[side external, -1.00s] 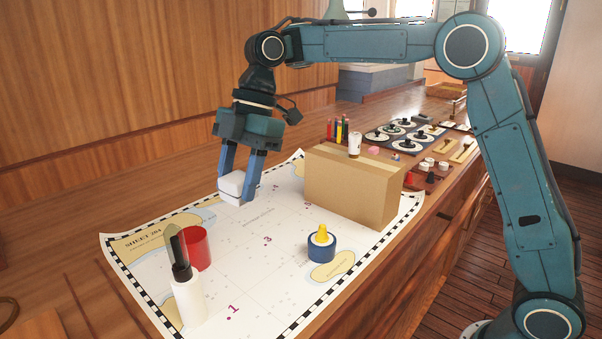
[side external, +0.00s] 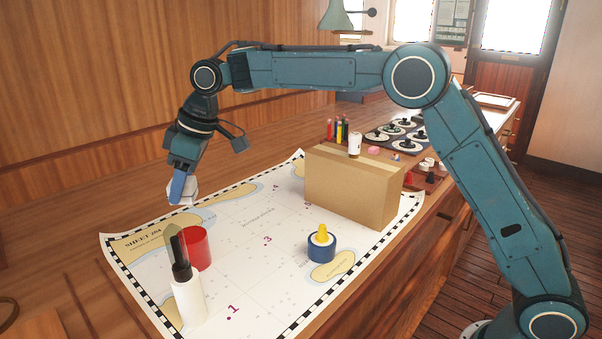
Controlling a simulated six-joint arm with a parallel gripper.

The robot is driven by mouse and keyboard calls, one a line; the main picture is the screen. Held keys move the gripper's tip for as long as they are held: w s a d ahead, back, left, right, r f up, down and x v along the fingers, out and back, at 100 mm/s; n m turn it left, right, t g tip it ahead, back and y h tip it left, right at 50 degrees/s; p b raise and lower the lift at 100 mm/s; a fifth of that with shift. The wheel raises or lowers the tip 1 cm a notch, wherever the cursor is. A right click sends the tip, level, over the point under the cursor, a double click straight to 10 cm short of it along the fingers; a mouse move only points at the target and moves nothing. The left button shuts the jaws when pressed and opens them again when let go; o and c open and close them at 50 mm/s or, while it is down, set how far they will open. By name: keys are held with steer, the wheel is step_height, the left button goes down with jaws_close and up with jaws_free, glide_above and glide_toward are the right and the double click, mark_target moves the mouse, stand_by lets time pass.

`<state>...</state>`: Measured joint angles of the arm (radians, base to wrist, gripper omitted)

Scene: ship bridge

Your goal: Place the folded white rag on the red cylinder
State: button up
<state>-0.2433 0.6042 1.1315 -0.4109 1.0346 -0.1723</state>
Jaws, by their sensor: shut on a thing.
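The folded white rag (side external: 187,190) is held in my gripper (side external: 178,192), in the air above the chart's far left edge. The near finger hides part of the rag. The red cylinder (side external: 198,246) stands upright on the chart, below and slightly right of the rag in the picture, with a clear gap between them. Its left side is hidden behind a dark-capped white bottle.
A blue round container (side external: 321,248) with a yellow top and a cardboard box (side external: 350,187) stand farther right on the chart (side external: 262,285). The chart's middle is clear.

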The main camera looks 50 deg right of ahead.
mark_target(196, 188)
steer(key=shift+w, duration=0.15)
steer(key=shift+f, duration=0.1)
steer(key=shift+f, duration=3.95)
steer(key=shift+f, duration=0.15)
steer(key=o, duration=1)
steer(key=v, duration=1.1)
steer(key=shift+a, duration=0.1)
steer(key=shift+s+d+r, duration=0.2)
steer(key=shift+s+r, duration=0.05)
steer(key=shift+r, duration=0.35)
